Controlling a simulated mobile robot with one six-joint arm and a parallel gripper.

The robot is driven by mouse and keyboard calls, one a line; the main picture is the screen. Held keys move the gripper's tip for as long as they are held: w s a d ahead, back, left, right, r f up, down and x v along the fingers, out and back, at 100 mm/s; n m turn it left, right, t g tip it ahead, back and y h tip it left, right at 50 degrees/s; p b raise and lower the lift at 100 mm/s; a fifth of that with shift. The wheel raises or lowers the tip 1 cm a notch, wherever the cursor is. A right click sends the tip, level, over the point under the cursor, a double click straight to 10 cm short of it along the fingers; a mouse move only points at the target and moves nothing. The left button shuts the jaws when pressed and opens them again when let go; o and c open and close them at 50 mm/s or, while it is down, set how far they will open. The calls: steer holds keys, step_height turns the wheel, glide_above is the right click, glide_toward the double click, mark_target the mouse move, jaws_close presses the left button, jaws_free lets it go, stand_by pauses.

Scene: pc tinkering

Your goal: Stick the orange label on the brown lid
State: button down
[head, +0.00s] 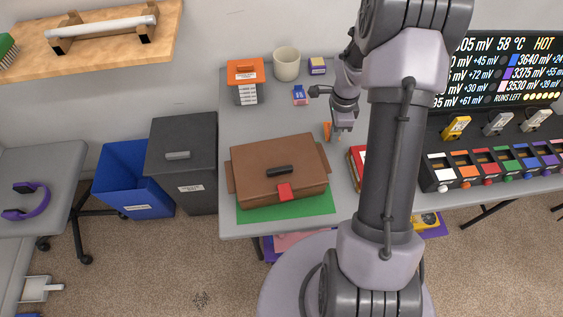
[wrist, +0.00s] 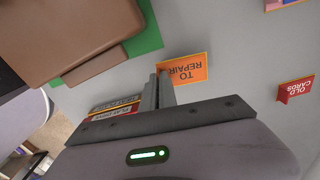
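The orange label, reading "TO REPAIR" in the wrist view (wrist: 184,70), is at my fingertips. It shows as a small orange strip in the head view (head: 327,132). My gripper (head: 338,138) is nearly closed, with the label's edge apparently between its fingers (wrist: 160,80); the exact contact is hard to see. The brown lid (head: 255,165) tops a wide case with a black handle and red latch, left of and in front of my gripper. Part of the brown case shows at upper left in the wrist view (wrist: 70,35).
The case stands on a green mat (head: 290,210) at the table's front. A red "OLD CARDS" label (wrist: 296,89) stands on the grey table. Red and yellow boxes (head: 356,165) lie right of the case. An orange-topped box (head: 245,72) and mug (head: 287,64) stand behind.

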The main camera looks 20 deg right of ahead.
steer(key=shift+s+r, duration=0.1)
steer(key=shift+r, duration=0.3)
steer(key=shift+r+p, duration=0.1)
steer(key=shift+p, duration=0.2)
step_height(320, 180, up, 5)
steer(key=p, duration=0.3)
